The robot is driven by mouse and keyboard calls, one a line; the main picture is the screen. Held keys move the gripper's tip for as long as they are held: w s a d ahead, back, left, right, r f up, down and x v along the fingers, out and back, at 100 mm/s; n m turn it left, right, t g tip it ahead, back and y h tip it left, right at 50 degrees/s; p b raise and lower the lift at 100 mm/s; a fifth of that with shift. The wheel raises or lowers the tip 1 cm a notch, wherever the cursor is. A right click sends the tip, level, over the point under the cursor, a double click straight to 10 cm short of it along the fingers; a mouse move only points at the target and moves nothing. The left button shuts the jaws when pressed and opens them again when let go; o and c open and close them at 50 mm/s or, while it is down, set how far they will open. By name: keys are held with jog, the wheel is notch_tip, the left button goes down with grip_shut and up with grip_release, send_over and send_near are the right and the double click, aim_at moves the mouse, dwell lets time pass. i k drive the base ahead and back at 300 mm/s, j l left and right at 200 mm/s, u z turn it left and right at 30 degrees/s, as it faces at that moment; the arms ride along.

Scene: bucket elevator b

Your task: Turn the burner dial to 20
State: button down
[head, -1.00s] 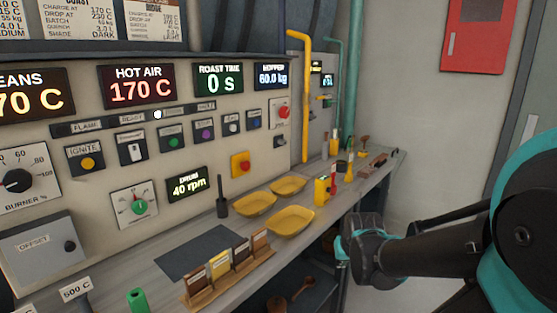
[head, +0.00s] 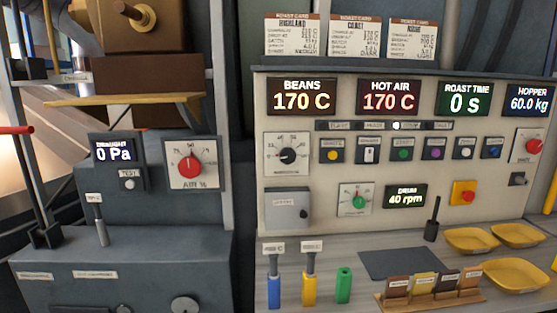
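The burner dial (head: 287,155) is a black knob on a white square scale plate, on the cream control panel left of the yellow ignite button. A pale pointer mark shows towards the knob's left side. No part of my gripper or arm is in the head view now, so nothing of mine touches the dial.
A red-knobbed air dial (head: 190,166) is on the grey cabinet at left. A grey damper-like box (head: 287,208) sits below the burner dial. The bench holds coloured handled tools, a card rack (head: 430,297) and yellow trays (head: 515,275).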

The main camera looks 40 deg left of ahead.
aim_at(287, 155)
jog(key=k+u, duration=0.2)
jog(key=u, duration=0.25)
jog(key=k+j+u, duration=0.1)
jog(key=u, duration=0.4)
jog(key=l+u, duration=0.4)
jog(key=i+l+u, duration=0.1)
jog(key=l+u, duration=0.15)
jog(key=u, duration=0.15)
jog(key=l+u, duration=0.4)
jog(key=l, duration=0.15)
